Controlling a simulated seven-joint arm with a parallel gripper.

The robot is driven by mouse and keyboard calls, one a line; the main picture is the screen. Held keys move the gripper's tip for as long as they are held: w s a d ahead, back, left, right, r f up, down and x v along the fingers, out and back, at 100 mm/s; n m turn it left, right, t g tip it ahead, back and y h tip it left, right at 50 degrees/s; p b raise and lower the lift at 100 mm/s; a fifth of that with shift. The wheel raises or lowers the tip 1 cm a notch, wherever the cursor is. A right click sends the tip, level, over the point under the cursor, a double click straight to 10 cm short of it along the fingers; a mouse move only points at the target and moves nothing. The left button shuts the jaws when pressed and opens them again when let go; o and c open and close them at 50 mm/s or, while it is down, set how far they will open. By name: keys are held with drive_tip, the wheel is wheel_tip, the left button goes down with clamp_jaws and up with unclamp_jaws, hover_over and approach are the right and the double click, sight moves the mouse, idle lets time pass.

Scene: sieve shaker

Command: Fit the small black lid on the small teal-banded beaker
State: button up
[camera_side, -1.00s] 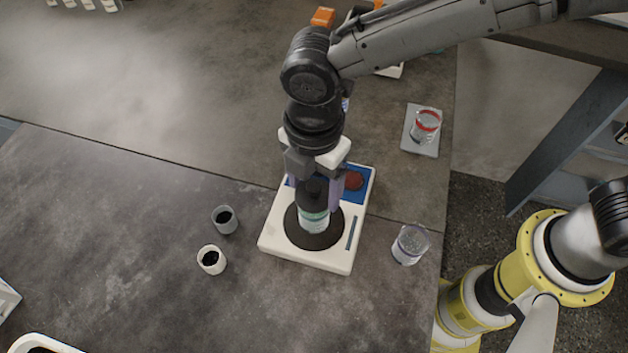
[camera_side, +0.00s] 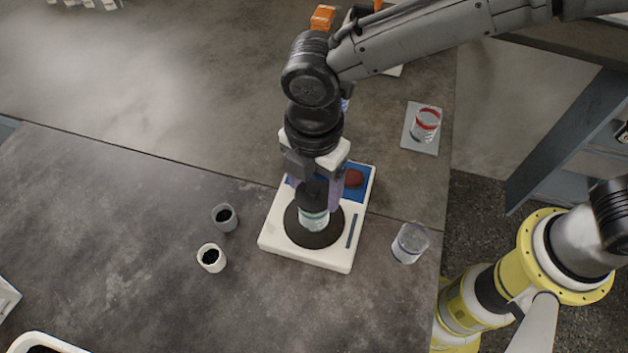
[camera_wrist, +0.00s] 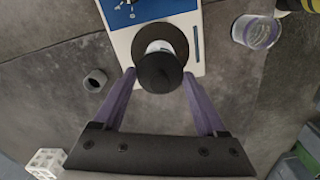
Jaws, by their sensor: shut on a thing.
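The small beaker (camera_side: 313,220) with a teal band stands upright on the round black plate of a white and blue shaker. The small black lid (camera_side: 314,192) is directly above it, and I cannot tell whether it is seated or just over the rim. In the wrist view the lid (camera_wrist: 158,71) hides most of the beaker (camera_wrist: 159,46). My gripper (camera_side: 318,196) points down with its purple fingers on either side of the lid, shut on it. The fingertips (camera_wrist: 159,74) also show in the wrist view.
The shaker (camera_side: 283,251) has a red button (camera_side: 353,178) behind the plate. Two small cups with dark contents, grey (camera_side: 225,218) and white (camera_side: 211,258), stand left. A clear beaker (camera_side: 410,243) stands right, and a red-banded beaker (camera_side: 426,125) stands on a grey pad behind.

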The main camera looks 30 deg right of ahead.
drive_tip(key=shift+f, duration=0.5)
idle(2.5)
drive_tip(key=o, duration=1.2)
drive_tip(key=shift+o, duration=0.2)
drive_tip(key=shift+r, duration=0.1)
drive_tip(key=shift+r, duration=2.9)
